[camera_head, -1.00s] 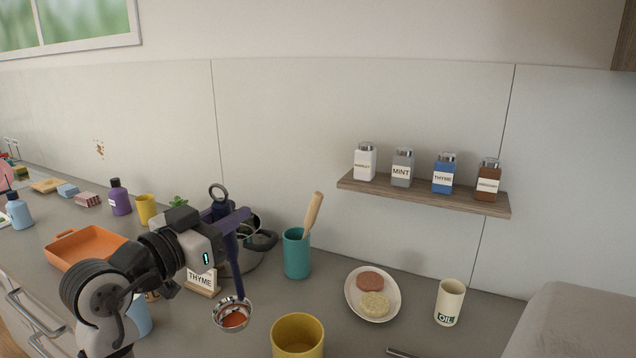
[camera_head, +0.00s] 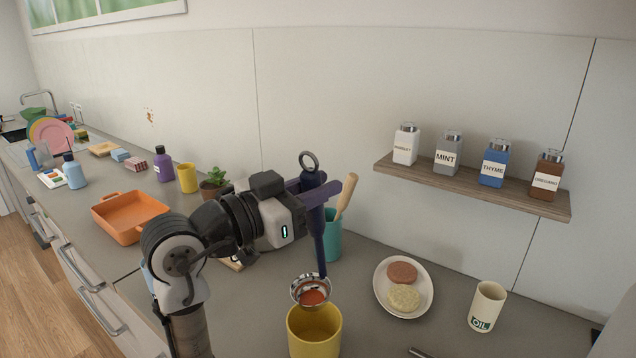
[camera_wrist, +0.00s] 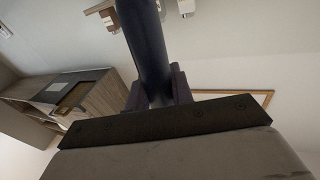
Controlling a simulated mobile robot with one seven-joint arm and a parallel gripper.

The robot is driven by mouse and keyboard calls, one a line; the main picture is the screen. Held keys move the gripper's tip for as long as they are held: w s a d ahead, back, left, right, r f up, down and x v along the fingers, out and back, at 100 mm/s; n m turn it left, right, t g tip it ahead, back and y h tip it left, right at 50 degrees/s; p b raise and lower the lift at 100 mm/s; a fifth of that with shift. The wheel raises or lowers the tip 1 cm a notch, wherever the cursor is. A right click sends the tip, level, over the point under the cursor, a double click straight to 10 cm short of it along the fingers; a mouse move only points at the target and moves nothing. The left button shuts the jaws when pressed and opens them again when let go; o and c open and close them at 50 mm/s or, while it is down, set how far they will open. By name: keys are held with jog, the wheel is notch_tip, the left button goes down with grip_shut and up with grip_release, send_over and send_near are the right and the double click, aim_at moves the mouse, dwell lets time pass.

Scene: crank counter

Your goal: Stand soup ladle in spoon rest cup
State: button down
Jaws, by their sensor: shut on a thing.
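The soup ladle (camera_head: 318,240) has a dark blue handle, a ring at its top and a steel bowl with orange-red inside. My gripper (camera_head: 315,192) is shut on the upper handle and holds the ladle upright, bowl down; the handle also fills the top middle of the wrist view (camera_wrist: 145,45). The bowl appears at the back rim of a wide yellow cup (camera_head: 314,335); whether it touches is unclear. A teal cup (camera_head: 333,245) behind the ladle holds a wooden-handled utensil (camera_head: 346,195) and is partly hidden. No label shows which cup is the spoon rest cup.
A plate (camera_head: 388,300) with two round patties and a cream OIL cup (camera_head: 487,306) stand to the right. A wall shelf (camera_head: 470,187) carries several spice jars. An orange tray (camera_head: 130,213) lies left. The pot seen earlier is hidden behind my arm.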

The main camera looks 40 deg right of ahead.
aim_at(319, 252)
jog(key=shift+f+b, duration=4.75)
jog(key=shift+f, duration=1.3)
jog(key=c, duration=1.1)
grip_release()
jog(key=shift+c, duration=0.2)
jog(key=a+f+b, duration=0.1)
jog(key=a+b, duration=0.2)
jog(key=a, duration=1)
jog(key=shift+s+a, duration=0.15)
jog(key=shift+a, duration=0.25)
